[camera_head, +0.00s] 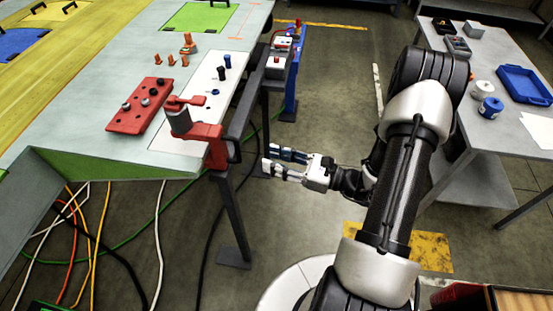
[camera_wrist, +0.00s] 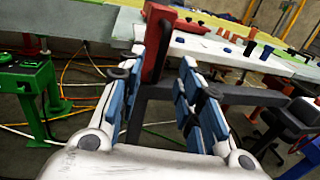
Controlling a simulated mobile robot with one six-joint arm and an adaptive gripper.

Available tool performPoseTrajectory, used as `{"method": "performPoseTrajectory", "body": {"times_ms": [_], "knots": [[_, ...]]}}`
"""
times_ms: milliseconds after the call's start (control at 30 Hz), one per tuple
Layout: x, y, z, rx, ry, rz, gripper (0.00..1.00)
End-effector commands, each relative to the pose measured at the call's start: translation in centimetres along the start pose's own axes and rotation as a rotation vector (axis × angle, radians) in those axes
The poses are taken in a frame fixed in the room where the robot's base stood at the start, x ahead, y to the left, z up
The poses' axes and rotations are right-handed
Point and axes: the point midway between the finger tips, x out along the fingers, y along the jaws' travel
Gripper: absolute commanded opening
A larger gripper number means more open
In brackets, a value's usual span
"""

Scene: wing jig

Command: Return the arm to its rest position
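My gripper (camera_head: 281,163) is beside the front right corner of the wing jig table, over open floor. Its fingers point left toward the red clamp (camera_head: 208,138) on the table edge and stay apart from it in the head view. In the wrist view my gripper (camera_wrist: 160,95) has its blue-padded fingers spread wide with nothing held between them. The red clamp's bracket (camera_wrist: 158,40) shows beyond the left finger there. My arm reaches in from the lower right, bent at the elbow.
A side table (camera_head: 480,110) with a blue tray (camera_head: 523,84) stands right. Cables (camera_head: 90,240) cross the floor at lower left.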

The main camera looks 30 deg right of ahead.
Motion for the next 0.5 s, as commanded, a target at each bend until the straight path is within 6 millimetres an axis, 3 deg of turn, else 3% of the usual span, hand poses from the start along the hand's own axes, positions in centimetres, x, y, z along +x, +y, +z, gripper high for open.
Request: {"method": "performPoseTrajectory", "body": {"times_ms": [367, 500], "knots": [[0.1, 0.0, 0.0, 0.0, 0.0, 0.0, 0.33], [0.7, 0.9, 1.0, -0.035, 0.012, 0.056, 0.33]]}}
